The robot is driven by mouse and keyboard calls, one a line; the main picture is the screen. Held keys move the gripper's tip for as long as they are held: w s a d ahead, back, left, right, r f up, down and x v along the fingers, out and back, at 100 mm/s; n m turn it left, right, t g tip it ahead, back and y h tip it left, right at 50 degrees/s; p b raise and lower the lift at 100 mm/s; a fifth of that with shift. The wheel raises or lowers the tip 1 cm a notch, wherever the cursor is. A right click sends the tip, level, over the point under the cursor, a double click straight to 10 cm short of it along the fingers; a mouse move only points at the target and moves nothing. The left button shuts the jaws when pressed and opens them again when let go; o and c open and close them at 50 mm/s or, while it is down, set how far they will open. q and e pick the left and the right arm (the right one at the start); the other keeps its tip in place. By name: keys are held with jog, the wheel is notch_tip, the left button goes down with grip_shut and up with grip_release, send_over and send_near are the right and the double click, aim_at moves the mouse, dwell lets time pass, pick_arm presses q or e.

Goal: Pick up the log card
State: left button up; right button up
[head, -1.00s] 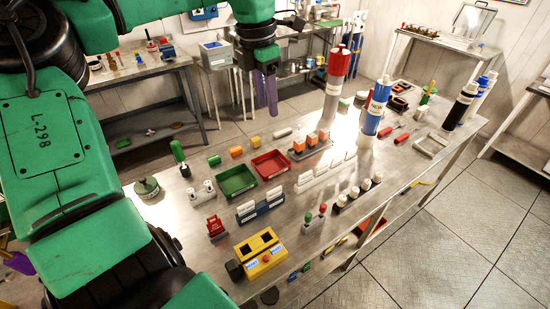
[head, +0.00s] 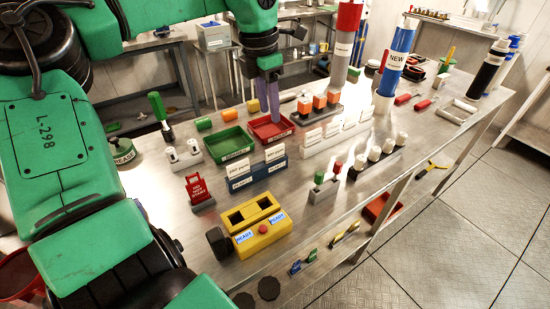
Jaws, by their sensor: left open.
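Two white cards with small print, one at the left (head: 238,169) and one at the right (head: 275,153), stand upright in a blue rack (head: 262,174) on the steel bench. More white upright pieces (head: 333,129) stand in a white rack behind and to the right. The print is too small to tell which is the log card. My left gripper (head: 269,112) points down with its purple fingers over the red tray (head: 264,133), behind the blue rack. It is open, with nothing seen between the fingers. My right gripper is not in view.
A green tray (head: 227,142) adjoins the red one. A red tag on a stand (head: 198,191) and a yellow box (head: 262,234) stand in front. Tall cylinders, including a blue one (head: 393,62), rise at the back right. Bare bench shows at the left front.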

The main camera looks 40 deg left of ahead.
aim_at(275, 147)
pick_arm(q)
jog(key=f+p, duration=0.1)
jog(key=f, duration=0.3)
jog(key=w+f, duration=0.1)
jog(key=f, duration=0.3)
jog(key=f+p, duration=0.1)
jog(key=f, duration=0.3)
jog(key=shift+w+d+f+p, duration=0.15)
jog(key=shift+w+f+p, duration=0.05)
jog(key=shift+f+p, duration=0.15)
jog(key=shift+w+f, duration=0.15)
jog(key=shift+f, duration=0.1)
grip_shut()
